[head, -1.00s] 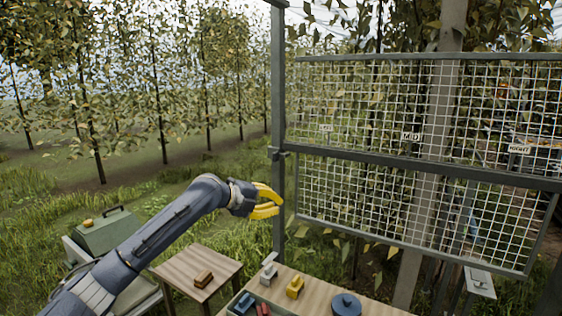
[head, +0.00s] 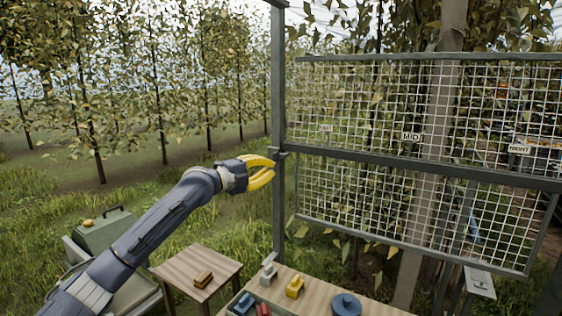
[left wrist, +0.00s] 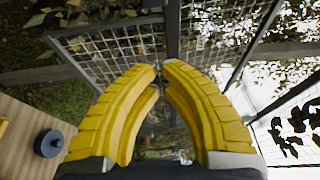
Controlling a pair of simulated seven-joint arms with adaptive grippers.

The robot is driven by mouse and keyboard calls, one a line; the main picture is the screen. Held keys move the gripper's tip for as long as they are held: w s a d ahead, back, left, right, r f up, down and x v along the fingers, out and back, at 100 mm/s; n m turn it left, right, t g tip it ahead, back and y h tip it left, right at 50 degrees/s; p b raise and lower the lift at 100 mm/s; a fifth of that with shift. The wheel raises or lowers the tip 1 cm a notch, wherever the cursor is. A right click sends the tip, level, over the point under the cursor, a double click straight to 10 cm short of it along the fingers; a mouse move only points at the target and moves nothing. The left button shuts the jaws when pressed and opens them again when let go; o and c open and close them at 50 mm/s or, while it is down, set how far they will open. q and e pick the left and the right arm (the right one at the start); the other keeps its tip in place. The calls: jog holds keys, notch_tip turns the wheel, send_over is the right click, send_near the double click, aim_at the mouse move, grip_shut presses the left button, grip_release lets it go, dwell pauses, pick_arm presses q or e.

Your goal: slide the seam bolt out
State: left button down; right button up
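The dark latch hardware (head: 279,152) sits on the grey post at the seam between the upper and lower mesh panels. I cannot make out the seam bolt itself. My left gripper (head: 273,167), with yellow fingers, is just left of the post, slightly below the seam; whether it touches is unclear. In the left wrist view its fingertips (left wrist: 161,70) come close together in front of the post and panel edges. Whether they pinch anything small is hidden. My right gripper is not in view.
The upper mesh panel (head: 420,57) and lower mesh panel (head: 395,239) fill the right side. Below stands a wooden bench (head: 325,297) with a blue round lidded thing (head: 346,304) and a yellow block (head: 295,287).

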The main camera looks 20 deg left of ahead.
aim_at(280, 155)
pick_arm(q)
jog(key=x, duration=1)
jog(key=shift+w+a, duration=0.25)
jog(key=shift+a, duration=0.75)
jog(key=shift+w+a, duration=0.2)
jog(key=shift+a, duration=0.75)
jog(key=shift+a, duration=0.15)
